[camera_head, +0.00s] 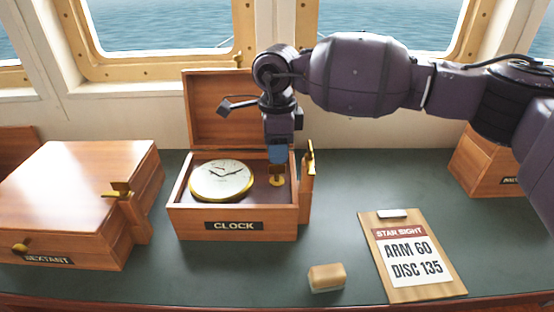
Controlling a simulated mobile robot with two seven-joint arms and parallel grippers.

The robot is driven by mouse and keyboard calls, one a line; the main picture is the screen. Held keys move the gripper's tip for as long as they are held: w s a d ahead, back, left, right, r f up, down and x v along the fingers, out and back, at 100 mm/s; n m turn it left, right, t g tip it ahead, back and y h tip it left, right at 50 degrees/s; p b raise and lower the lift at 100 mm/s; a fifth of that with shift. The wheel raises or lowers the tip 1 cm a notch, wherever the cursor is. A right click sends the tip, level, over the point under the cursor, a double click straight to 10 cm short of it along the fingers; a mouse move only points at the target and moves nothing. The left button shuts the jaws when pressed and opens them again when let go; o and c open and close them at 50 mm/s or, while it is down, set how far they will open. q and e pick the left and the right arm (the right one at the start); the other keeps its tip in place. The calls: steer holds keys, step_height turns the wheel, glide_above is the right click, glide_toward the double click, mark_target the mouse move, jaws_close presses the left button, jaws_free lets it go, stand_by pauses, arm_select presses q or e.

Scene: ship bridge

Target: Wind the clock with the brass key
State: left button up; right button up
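The clock (221,180) has a white dial and brass rim and lies face up in the left part of an open wooden box labelled CLOCK (190,224). A small brass piece (277,182), which may be the brass key or its seat, is in the right part of the box. My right gripper (277,160) points down into the box, right of the clock, with its tip just above or at this brass piece. The fingers show edge-on, so I cannot tell whether they hold it. My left gripper is out of view.
The box's raised lid (214,110) stands behind the clock. A wooden post with a brass fitting (308,180) is at the box's right side. A closed sextant box (70,190) is left. A clipboard (430,278), a small block (327,277) and another box (480,165) are right.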

step_height(320, 180, up, 7)
stand_by(0.3)
stand_by(0.4)
